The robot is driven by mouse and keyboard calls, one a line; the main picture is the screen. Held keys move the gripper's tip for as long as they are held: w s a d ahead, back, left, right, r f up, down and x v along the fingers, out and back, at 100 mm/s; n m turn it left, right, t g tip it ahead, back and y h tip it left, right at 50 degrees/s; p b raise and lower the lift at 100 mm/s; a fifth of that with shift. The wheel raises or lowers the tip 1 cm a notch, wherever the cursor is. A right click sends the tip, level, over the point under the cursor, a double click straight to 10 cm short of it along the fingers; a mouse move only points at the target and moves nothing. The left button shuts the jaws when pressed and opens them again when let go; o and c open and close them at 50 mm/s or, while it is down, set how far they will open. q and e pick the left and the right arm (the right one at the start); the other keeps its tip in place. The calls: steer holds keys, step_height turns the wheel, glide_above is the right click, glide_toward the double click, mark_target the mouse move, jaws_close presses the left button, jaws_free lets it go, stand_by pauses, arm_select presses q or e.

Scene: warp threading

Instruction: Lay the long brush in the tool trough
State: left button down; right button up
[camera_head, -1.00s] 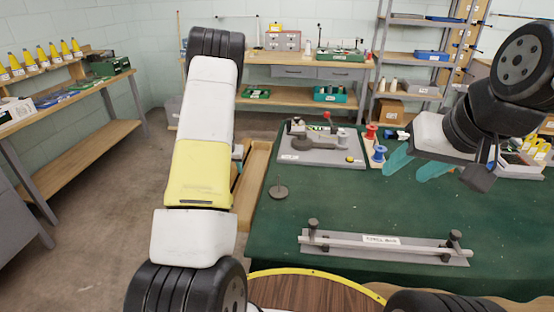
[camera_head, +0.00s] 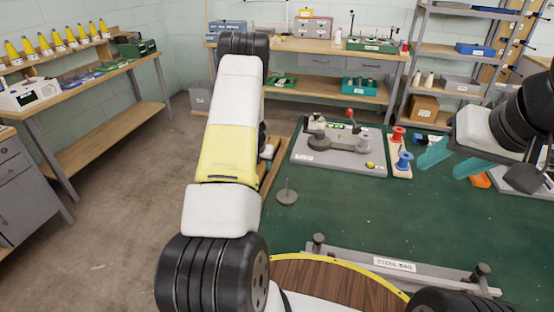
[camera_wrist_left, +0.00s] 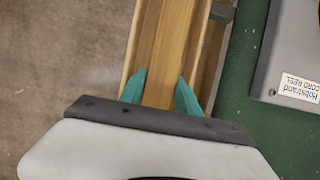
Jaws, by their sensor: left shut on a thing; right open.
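My left gripper (camera_wrist_left: 161,97) is shut on a long wooden piece, which looks like the long brush (camera_wrist_left: 169,50). The brush runs lengthwise between the walls of the wooden tool trough (camera_wrist_left: 133,50) in the left wrist view. I cannot tell whether it touches the trough floor, and its near end is hidden by my gripper. In the head view, the trough (camera_head: 272,178) shows as a strip at the table's left edge, mostly behind my left arm, and the brush is hidden. My right gripper (camera_head: 447,160) is open and empty above the right of the table.
A grey cord-reel board (camera_head: 330,158) lies beside the trough, with red and blue spools (camera_head: 403,160) to its right. A small disc with an upright pin (camera_head: 287,195) stands nearer me. A labelled bar (camera_head: 395,266) lies at the front. The green middle is clear.

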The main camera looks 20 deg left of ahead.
arm_select(q)
step_height(320, 180, down, 3)
steer(key=shift+f, duration=0.1)
steer(key=c, duration=1.1)
jaws_free()
steer(key=shift+f, duration=0.1)
steer(key=shift+c, duration=0.2)
